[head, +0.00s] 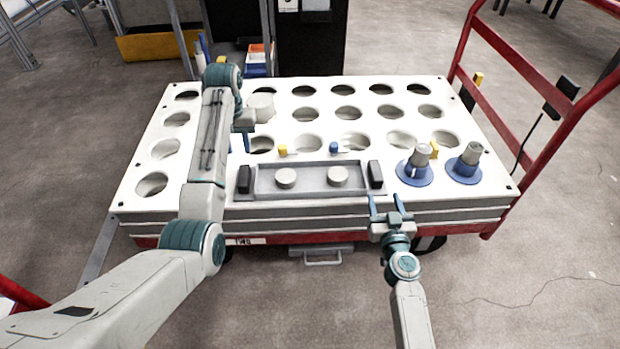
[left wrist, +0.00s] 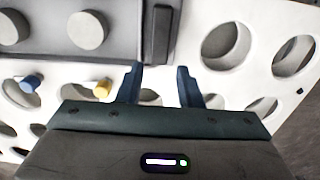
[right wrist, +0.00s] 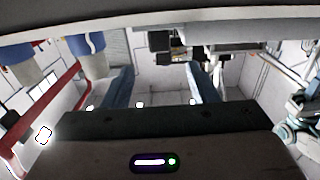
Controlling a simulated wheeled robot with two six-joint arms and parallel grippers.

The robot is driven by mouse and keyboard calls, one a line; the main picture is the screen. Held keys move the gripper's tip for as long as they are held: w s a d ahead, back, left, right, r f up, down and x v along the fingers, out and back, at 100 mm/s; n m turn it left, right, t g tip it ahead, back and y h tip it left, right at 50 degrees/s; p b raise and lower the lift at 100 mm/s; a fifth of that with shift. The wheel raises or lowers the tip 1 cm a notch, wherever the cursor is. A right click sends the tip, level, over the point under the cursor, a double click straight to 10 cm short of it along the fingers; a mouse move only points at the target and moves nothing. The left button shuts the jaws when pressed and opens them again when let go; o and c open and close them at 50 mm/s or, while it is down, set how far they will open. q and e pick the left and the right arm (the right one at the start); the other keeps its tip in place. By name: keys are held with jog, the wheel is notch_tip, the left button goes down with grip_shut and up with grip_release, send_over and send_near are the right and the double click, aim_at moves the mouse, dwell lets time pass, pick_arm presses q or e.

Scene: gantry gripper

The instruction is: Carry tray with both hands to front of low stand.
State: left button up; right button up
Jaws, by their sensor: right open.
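The grey tray (head: 312,189) lies on the white holed top of a cart, near its front edge. Two round pale pieces (head: 286,178) (head: 338,176) sit in it. Upright black handles stand at its left end (head: 244,180) and right end (head: 375,175). My left gripper (head: 239,143) is open and empty, just behind the left handle; in the left wrist view that handle (left wrist: 161,33) lies ahead of its parted fingers (left wrist: 159,86). My right gripper (head: 386,206) is open and empty at the cart's front edge, nearer than the right handle. I cannot identify the low stand.
Two blue-flanged grey posts (head: 413,172) (head: 467,168) stand right of the tray. A small yellow piece (head: 283,150) and a blue piece (head: 333,147) are behind it. The cart top (head: 225,213) has several round holes. A red rail (head: 530,70) rises at right.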

aim_at(244, 171)
pick_arm(q)
jog(key=shift+f, duration=5.5)
pick_arm(e)
jog(key=shift+w+a, duration=0.15)
jog(key=shift+w, duration=2.55)
jog(key=shift+w+a, duration=0.15)
jog(key=shift+w, duration=2.55)
pick_arm(q)
jog(key=c, duration=0.7)
pick_arm(e)
jog(key=c, duration=0.7)
pick_arm(q)
grip_shut()
pick_arm(e)
grip_shut()
pick_arm(q)
jog(key=shift+r, duration=0.1)
pick_arm(e)
jog(key=shift+r, duration=0.1)
